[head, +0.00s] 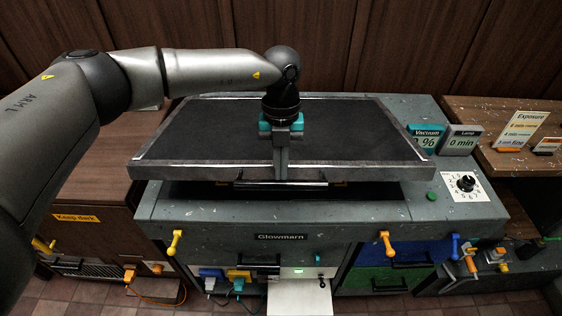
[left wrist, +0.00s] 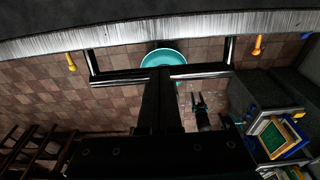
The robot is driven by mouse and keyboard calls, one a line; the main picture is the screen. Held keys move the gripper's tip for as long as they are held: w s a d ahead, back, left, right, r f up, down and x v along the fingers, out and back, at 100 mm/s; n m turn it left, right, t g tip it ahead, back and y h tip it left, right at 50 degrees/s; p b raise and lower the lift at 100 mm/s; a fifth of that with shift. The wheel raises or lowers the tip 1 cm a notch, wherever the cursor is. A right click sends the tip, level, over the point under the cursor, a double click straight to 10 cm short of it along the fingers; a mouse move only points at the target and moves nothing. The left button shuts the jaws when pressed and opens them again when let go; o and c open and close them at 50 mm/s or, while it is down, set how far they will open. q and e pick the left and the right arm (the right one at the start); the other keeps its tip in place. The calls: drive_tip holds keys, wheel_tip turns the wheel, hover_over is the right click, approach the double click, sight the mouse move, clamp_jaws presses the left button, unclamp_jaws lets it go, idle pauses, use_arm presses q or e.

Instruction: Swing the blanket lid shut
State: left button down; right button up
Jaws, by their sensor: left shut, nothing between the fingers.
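The blanket lid (head: 200,135), a dark panel in a pale metal frame, lies over the grey Glowmarn unit (head: 160,208). Its front edge stands above the unit's top, with a dark gap below, so it looks partly open. A black bar handle (head: 310,184) runs along its front edge. My left gripper (head: 281,175) is shut and empty, pointing down at the middle of that edge by the handle. In the left wrist view the lid's edge (left wrist: 60,32) crosses the top, and the handle (left wrist: 205,72) lies just beyond the fingers. Contact cannot be told.
The unit's right side carries Vacuum (head: 427,139) and Lamp (head: 461,140) displays, a green button (head: 431,196) and a dial (head: 466,184). A brown cabinet (head: 100,205) stands left and a wooden bench (head: 490,120) right. A dark pronged shape (left wrist: 201,106) may be my right gripper.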

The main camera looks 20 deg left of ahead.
sight(281, 183)
use_arm(q)
wheel_tip(281, 183, down, 9)
drive_tip(key=s+b, duration=0.1)
drive_tip(key=b, duration=0.3)
drive_tip(key=shift+s+d+f+b, duration=0.15)
drive_tip(key=shift+s+d+b, duration=0.1)
drive_tip(key=shift+s+b, duration=0.15)
idle(0.5)
drive_tip(key=r+p, duration=0.2)
drive_tip(key=w+r+p, duration=0.1)
drive_tip(key=r, duration=0.2)
drive_tip(key=shift+w+a+p, duration=0.15)
drive_tip(key=shift+a+p, duration=0.05)
drive_tip(key=shift+p, duration=0.15)
idle(0.6)
idle(0.3)
